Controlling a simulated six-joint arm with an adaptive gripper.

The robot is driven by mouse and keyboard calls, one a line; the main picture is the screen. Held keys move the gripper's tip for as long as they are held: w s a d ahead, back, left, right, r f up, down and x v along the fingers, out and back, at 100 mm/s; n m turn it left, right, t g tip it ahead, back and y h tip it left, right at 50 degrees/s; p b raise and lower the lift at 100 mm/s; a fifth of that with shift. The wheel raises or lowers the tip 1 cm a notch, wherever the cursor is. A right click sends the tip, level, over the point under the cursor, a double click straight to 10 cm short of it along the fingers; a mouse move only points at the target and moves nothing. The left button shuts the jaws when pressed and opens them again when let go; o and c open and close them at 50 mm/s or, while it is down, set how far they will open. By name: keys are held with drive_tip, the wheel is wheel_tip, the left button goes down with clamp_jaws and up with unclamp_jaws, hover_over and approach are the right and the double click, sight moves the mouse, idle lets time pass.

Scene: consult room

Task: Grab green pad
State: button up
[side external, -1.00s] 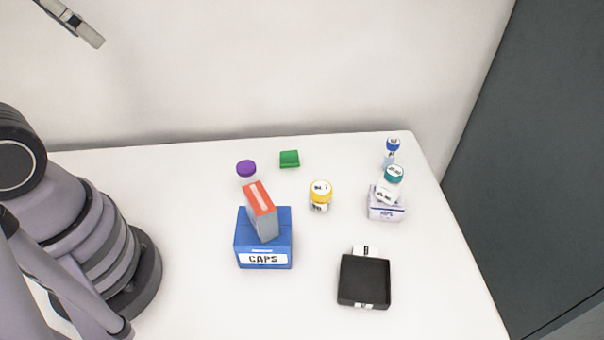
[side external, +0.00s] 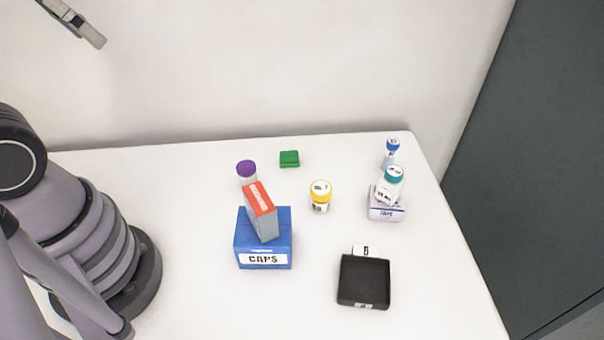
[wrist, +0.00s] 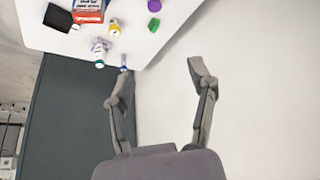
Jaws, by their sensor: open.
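The green pad (side external: 289,159) lies flat near the back edge of the white table, between the purple-capped bottle and the yellow-capped bottle in the side view. It also shows as a small green shape near the table edge in the wrist view (wrist: 154,24). My gripper (wrist: 156,78) is open and empty in the wrist view, with its two fingers spread wide. In the side view only part of a finger (side external: 88,36) shows at the top left, high above the table and well away from the pad.
A blue CAPS box (side external: 263,250) carries an orange-topped box (side external: 260,208). A purple-capped bottle (side external: 247,169) and yellow-capped bottle (side external: 320,195) flank the pad. A black tray (side external: 364,280) sits in front.

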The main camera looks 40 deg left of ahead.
drive_tip(key=w+d+f+n+g+h, duration=0.2)
drive_tip(key=w+d+f+n+h, duration=0.35)
drive_tip(key=w, duration=0.25)
drive_tip(key=w+d+f+n+g+h, duration=0.2)
drive_tip(key=w+d+f+n+h, duration=0.2)
drive_tip(key=w+f+n+h, duration=0.25)
drive_tip(key=w+a+f+n+t, duration=0.2)
drive_tip(key=w+f+n+t, duration=0.25)
drive_tip(key=w+n, duration=0.3)
drive_tip(key=n+t+y, duration=0.3)
drive_tip(key=n+t, duration=0.1)
drive_tip(key=n, duration=0.4)
approach(294, 156)
wheel_tip(294, 156, up, 6)
drive_tip(key=w, duration=0.3)
drive_tip(key=f, duration=0.5)
drive_tip(key=d+f, duration=0.1)
drive_tip(key=f, duration=0.2)
drive_tip(key=shift+f, duration=0.25)
drive_tip(key=shift+x, duration=3.45)
drive_tip(key=shift+r, duration=0.1)
drive_tip(key=c, duration=0.8)
drive_tip(key=shift+c, duration=0.2)
